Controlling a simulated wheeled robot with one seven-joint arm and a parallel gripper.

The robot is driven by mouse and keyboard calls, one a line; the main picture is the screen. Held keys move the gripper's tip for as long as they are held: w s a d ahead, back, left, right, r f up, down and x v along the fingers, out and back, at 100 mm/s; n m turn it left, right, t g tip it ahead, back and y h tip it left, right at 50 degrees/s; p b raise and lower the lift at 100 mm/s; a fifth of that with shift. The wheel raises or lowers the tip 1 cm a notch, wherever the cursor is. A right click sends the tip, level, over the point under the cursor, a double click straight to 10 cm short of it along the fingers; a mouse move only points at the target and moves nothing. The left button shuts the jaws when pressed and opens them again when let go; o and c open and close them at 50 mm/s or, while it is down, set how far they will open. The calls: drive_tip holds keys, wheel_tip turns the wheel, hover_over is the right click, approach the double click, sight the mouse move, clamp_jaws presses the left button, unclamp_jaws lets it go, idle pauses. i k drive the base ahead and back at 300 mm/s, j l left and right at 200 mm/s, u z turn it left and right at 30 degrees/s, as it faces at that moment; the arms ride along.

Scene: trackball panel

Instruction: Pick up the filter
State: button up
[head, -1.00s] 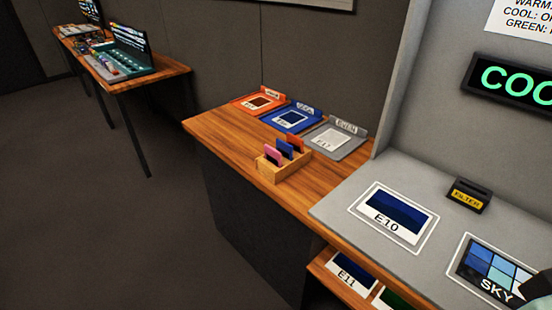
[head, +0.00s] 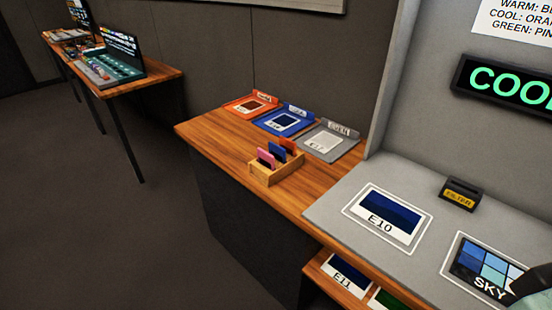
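A small wooden holder (head: 276,172) on the wooden counter has three thin upright filter cards in it: a pink one (head: 266,158) in front, a blue one (head: 277,153) in the middle and an orange one (head: 289,146) behind. A dark block labelled FILTER (head: 461,194) stands on the grey panel; I see no card in it. A lit sign (head: 511,84) shows green letters starting "COO", cut off by the frame. A dark and grey piece at the lower right edge seems to be part of my arm or gripper, over the SKY card. Its fingers cannot be made out.
Orange (head: 250,106), blue (head: 286,121) and grey (head: 328,141) trays stand behind the holder. The E10 card (head: 388,218) and SKY card (head: 482,270) lie on the panel. A shelf below holds the E11 card (head: 346,275). Open floor lies left, before a far table (head: 138,79).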

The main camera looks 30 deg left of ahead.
sight(291, 146)
drive_tip(key=i+j+u, duration=0.1)
drive_tip(key=j, duration=0.3)
drive_tip(key=i+j+u, duration=0.1)
drive_tip(key=j, duration=0.35)
drive_tip(key=i+j+u, duration=0.1)
drive_tip(key=j, duration=0.3)
drive_tip(key=i+j+u, duration=0.1)
drive_tip(key=i+j, duration=0.15)
drive_tip(key=j, duration=0.15)
drive_tip(key=i+j+u, duration=0.15)
drive_tip(key=j, duration=0.2)
drive_tip(key=i+j+u, duration=0.1)
drive_tip(key=j, duration=0.3)
drive_tip(key=i, duration=0.1)
